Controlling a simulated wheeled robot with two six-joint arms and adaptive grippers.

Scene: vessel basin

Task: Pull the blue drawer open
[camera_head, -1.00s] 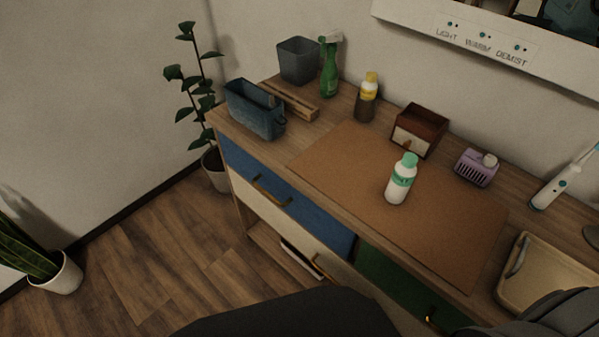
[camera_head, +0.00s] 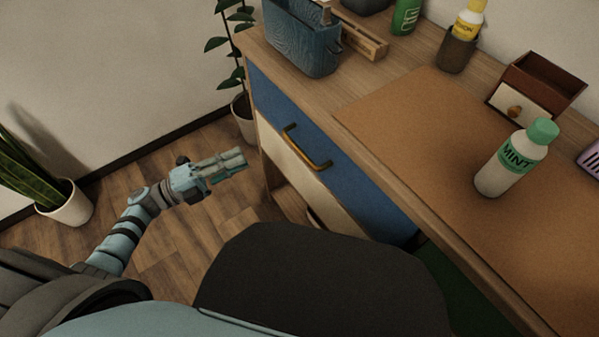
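The blue drawer (camera_head: 350,190) is at the top left of the wooden cabinet's front and looks shut, its front flush with the cabinet. Its brass handle (camera_head: 306,149) stands out from the drawer front. My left gripper (camera_head: 243,161) is in front of the cabinet, to the left of the handle and apart from it. Its fingers point right, toward the cabinet. They lie close together, and I cannot tell whether they are open or shut; nothing shows between them. My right gripper is not in view.
A mint bottle (camera_head: 512,160) stands on the brown mat (camera_head: 420,115) on the cabinet top. A blue holder (camera_head: 300,45) stands above the drawer. A cream drawer (camera_head: 290,165) is below it, a green one (camera_head: 455,285) to the right. The floor at left is clear between potted plants.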

